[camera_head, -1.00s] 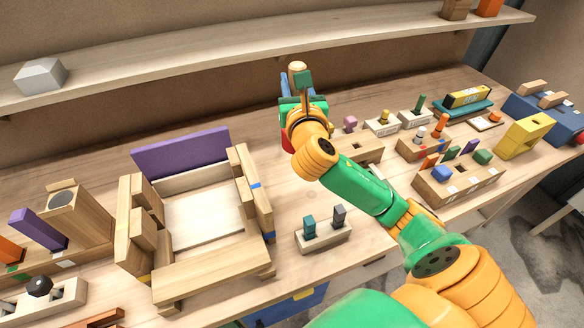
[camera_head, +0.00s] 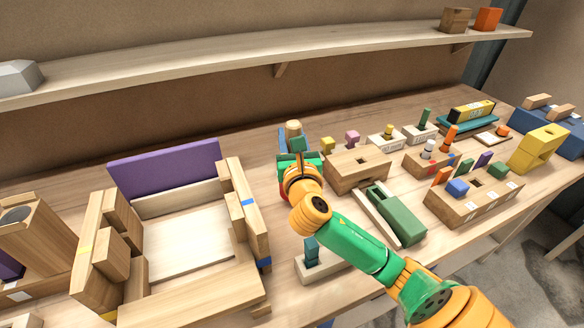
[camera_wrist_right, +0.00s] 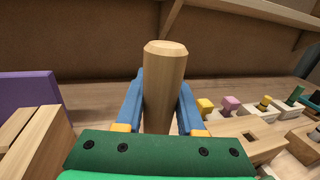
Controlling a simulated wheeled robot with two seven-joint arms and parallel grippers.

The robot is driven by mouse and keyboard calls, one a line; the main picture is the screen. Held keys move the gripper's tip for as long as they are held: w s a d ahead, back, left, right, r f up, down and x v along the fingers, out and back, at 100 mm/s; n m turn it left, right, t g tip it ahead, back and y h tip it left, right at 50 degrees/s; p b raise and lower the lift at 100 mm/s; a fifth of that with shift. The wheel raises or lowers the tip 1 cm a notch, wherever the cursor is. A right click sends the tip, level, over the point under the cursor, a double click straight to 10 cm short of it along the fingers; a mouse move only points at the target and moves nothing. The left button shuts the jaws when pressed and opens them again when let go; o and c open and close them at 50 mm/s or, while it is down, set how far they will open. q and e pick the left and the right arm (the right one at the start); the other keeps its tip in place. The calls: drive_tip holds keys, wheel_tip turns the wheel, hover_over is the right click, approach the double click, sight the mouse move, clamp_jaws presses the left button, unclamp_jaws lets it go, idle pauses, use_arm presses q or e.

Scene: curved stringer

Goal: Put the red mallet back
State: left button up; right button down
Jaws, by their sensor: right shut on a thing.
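My right gripper (camera_head: 297,150) is shut on an upright pale wooden handle (camera_wrist_right: 164,85), held between its blue fingers. The handle's rounded top also shows in the head view (camera_head: 293,127). A small patch of red (camera_head: 283,189) shows beside the gripper's lower left side; it looks like the red mallet's head, mostly hidden by my gripper and wrist. I cannot tell whether it touches the table. Just right of the gripper is a wooden block with a slot on top (camera_head: 357,170). My left gripper is not in view.
A wooden frame with a purple back (camera_head: 165,166) stands at left. Blocks with coloured pegs (camera_head: 472,195) fill the right. A shelf (camera_head: 250,65) runs along the wall.

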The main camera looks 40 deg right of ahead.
wheel_tip(320, 180, down, 4)
drive_tip(key=shift+s+r+b, duration=0.1)
drive_tip(key=shift+r+b, duration=0.1)
drive_tip(key=shift+b, duration=0.25)
drive_tip(key=shift+f, duration=0.2)
drive_tip(key=c, duration=0.5)
unclamp_jaws()
drive_tip(key=shift+p+v, duration=0.35)
drive_tip(key=shift+v, duration=5.65)
